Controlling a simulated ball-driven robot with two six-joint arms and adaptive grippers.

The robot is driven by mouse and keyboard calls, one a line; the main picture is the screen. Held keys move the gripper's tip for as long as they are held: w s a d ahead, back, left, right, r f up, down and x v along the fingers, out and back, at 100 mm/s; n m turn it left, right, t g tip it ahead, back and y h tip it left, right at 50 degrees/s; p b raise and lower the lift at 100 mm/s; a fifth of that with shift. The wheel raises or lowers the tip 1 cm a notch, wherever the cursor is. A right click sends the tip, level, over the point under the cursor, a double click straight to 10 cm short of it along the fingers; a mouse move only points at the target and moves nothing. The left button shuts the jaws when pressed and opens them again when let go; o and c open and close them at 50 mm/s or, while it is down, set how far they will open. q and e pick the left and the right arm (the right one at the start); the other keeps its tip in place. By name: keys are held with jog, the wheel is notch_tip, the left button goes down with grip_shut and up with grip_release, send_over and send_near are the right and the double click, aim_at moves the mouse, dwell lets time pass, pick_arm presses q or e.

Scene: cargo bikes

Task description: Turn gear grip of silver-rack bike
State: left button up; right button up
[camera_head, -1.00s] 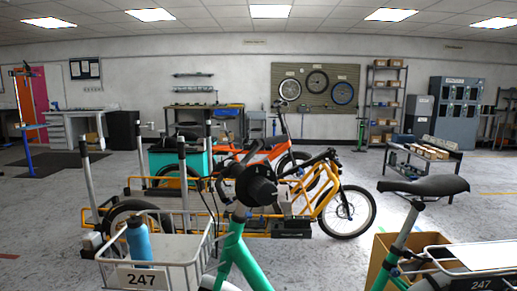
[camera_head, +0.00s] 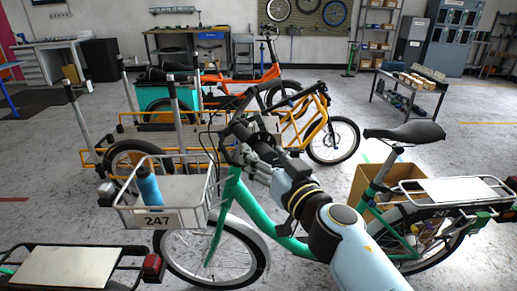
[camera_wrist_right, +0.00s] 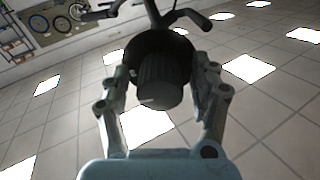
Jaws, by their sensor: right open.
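The green bike (camera_head: 228,200) with a silver rear rack (camera_head: 455,191) stands side-on in front of me. Its handlebar is at the middle of the head view, partly hidden by my right arm. My right gripper (camera_head: 258,160) reaches it from the lower right. In the right wrist view, the black ribbed gear grip (camera_wrist_right: 160,82), with a small pale mark, lies between the two fingers of the right gripper (camera_wrist_right: 160,95). The fingers are open on either side of it; I cannot tell whether they touch it. My left gripper is not in view.
A front basket (camera_head: 190,214) marked 247 holds a blue bottle (camera_head: 149,187). The saddle (camera_head: 404,132) and a cardboard box (camera_head: 372,184) are at right. Another rack (camera_head: 70,266) with a red lamp is at lower left. Orange cargo bikes stand behind.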

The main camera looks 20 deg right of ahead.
aim_at(258, 149)
jog(key=shift+w+a, duration=0.15)
jog(key=shift+w, duration=0.65)
jog(key=shift+w+a, duration=0.1)
jog(key=shift+w, duration=0.7)
jog(key=shift+c, duration=0.5)
jog(key=c, duration=1.2)
